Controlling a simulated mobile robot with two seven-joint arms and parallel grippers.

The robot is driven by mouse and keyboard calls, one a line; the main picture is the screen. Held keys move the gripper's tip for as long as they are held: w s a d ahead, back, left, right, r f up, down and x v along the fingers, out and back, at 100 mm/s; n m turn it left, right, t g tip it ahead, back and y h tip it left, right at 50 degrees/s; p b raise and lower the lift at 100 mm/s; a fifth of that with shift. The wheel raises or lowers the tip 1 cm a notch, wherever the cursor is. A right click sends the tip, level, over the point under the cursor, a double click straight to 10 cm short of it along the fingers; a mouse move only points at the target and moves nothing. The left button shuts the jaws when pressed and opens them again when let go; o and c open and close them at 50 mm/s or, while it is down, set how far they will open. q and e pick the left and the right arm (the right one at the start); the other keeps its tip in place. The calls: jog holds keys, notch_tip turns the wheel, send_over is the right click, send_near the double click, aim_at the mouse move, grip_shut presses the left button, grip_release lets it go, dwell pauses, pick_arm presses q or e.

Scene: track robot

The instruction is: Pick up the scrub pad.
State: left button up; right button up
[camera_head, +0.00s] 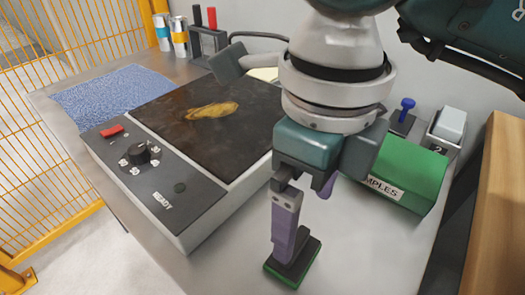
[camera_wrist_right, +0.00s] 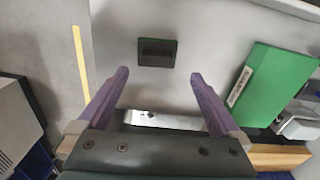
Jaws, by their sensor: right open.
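The scrub pad (camera_head: 306,258) is a small dark block with a green underside, lying flat on the grey bench near the front. In the right wrist view the pad (camera_wrist_right: 157,52) shows as a dark rectangle just beyond the fingertips, roughly centred between them. My right gripper (camera_head: 305,220) points down over the pad, and its purple finger hides part of it. In the wrist view the gripper (camera_wrist_right: 159,74) is open, with nothing between its fingers. I cannot tell the exact height of the fingertips above the pad. My left gripper is not in view.
A hot plate (camera_head: 160,190) with a stained dark top stands to the left. A green SAMPLES box (camera_head: 405,172) is to the right, with a wooden block (camera_head: 498,200) beyond it. A blue mat (camera_head: 108,97) lies at the back left. Bench around the pad is clear.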

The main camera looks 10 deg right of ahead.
jog(key=f, duration=0.4)
jog(key=f+b, duration=0.1)
jog(key=f, duration=0.2)
jog(key=shift+a+f, duration=0.1)
jog(key=shift+a, duration=0.2)
jog(key=shift+c, duration=0.2)
jog(key=c, duration=1.1)
